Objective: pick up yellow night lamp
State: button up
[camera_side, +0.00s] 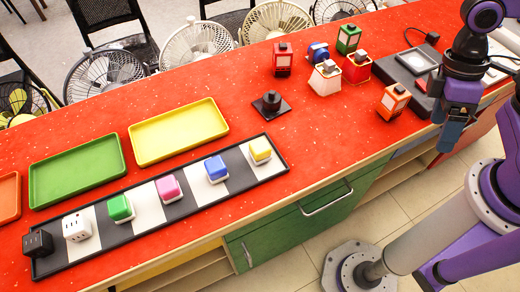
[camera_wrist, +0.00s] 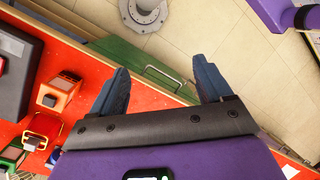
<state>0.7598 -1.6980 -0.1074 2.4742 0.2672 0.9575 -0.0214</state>
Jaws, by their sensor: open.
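The yellow night lamp appears to be the small yellow block with a white base (camera_side: 260,150) in the side view. It sits at the right end of a long black-and-white striped tray (camera_side: 280,167). My gripper (camera_side: 452,130) is far to its right, above the counter's front edge. The wrist view shows my gripper (camera_wrist: 160,88) with its two blue-grey fingers apart and nothing between them. The yellow lamp does not show clearly in the wrist view.
Blue (camera_side: 216,168), pink (camera_side: 169,188) and green (camera_side: 120,208) blocks share the striped tray. A yellow tray (camera_side: 178,132) and green tray (camera_side: 77,172) lie behind. Between lamp and gripper stand an orange lantern (camera_side: 394,101) and several others. A black stand (camera_side: 271,104) is nearer the lamp.

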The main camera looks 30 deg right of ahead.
jog(key=w+a+f+m+g+y, duration=0.2)
jog(key=a+m+g+y, duration=0.15)
jog(key=a+m, duration=0.2)
jog(key=m+t+y, duration=0.7)
jog(key=m+y, duration=0.3)
jog(key=m, duration=1.2)
send_near(252, 156)
jog(key=shift+n, duration=0.25)
jog(key=x, duration=0.4)
jog(key=shift+w+a, duration=0.1)
jog(key=shift+a, duration=0.05)
jog(key=shift+x, duration=2.65)
jog(key=shift+f, duration=0.2)
jog(key=shift+c, duration=0.4)
jog(key=c, duration=1)
